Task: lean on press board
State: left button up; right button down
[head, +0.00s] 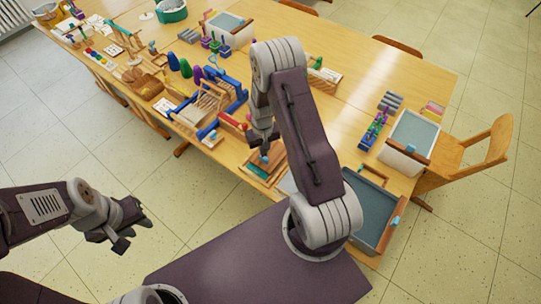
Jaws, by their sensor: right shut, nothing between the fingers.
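A small wooden board with a green face, likely the press board (257,172), lies at the near edge of the long table. My right arm reaches over the table, and its gripper (265,152) points down at the board. The right gripper is shut with nothing in it; its tips are at or just above a small blue piece on the board, and I cannot tell if they touch. The arm hides part of the table behind it. My left gripper (133,232) hangs over the floor at the left, away from the table, empty, its fingers apart.
A blue-and-wood frame (213,103) and a red-ended wooden piece (232,122) stand close left of the board. A grey-blue tray (370,215) lies to the right. A wooden chair (470,155) stands at the right.

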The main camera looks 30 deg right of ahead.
jog(key=shift+f+b, duration=0.7)
jog(key=shift+f, duration=0.15)
dwell(0.4)
jog(key=shift+s+a+f, duration=0.1)
jog(key=shift+s+f, duration=0.15)
jog(key=shift+s, duration=0.05)
dwell(2.3)
jog(key=shift+r, duration=0.1)
jog(key=r+p, duration=0.6)
jog(key=r, duration=0.1)
jog(key=shift+w+r, duration=0.1)
jog(key=shift+w, duration=0.2)
